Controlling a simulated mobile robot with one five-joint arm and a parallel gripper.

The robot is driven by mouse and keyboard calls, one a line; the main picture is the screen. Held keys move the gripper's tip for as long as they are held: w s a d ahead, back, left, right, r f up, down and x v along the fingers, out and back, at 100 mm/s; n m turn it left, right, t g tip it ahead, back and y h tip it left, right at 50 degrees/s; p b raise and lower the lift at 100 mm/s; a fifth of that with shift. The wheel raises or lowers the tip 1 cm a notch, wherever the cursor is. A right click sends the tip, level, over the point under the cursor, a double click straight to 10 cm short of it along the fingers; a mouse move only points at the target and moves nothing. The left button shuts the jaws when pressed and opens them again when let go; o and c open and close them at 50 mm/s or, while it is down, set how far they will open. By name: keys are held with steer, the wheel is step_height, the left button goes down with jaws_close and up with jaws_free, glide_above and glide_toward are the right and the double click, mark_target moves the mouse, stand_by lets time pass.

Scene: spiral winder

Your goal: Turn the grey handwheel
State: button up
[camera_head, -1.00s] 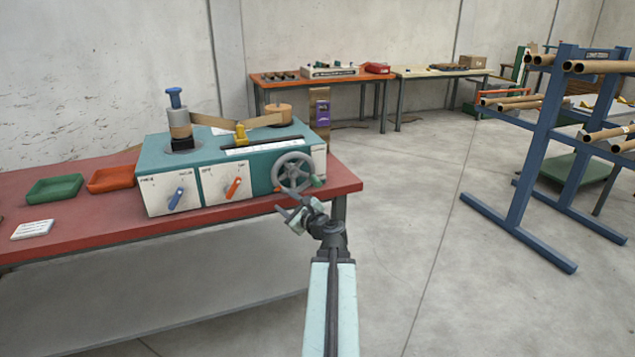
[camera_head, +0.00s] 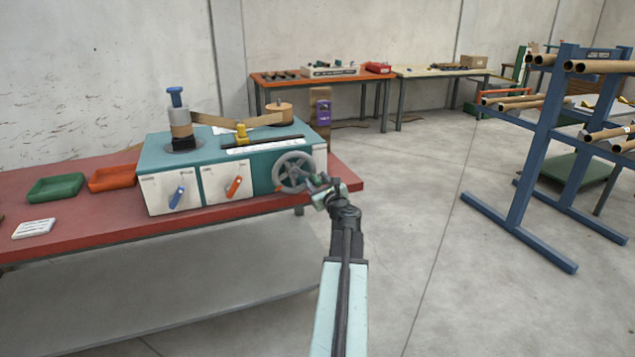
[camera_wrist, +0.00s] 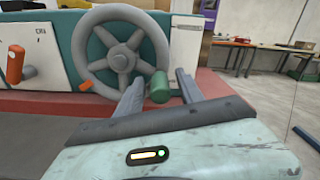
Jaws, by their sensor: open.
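The grey handwheel (camera_head: 293,172) is on the front right of the teal winder (camera_head: 235,150). It is a spoked wheel with a green handle knob, and in the wrist view the handwheel (camera_wrist: 121,55) fills the upper left. The green knob (camera_wrist: 159,88) is at the wheel's lower right rim in the wrist view. My gripper (camera_head: 318,188) is at the wheel's lower right in the head view. In the wrist view the fingers of my gripper (camera_wrist: 158,88) are apart, one on each side of the knob. I cannot tell whether either touches it.
An orange lever (camera_head: 234,187) and a blue lever (camera_head: 177,197) are left of the wheel. The winder stands on a red table (camera_head: 110,232) with a green tray (camera_head: 55,189) and an orange tray (camera_head: 110,180). A blue rack (camera_head: 535,140) stands right. Floor between is clear.

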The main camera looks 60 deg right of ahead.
jaws_close()
stand_by(1.4)
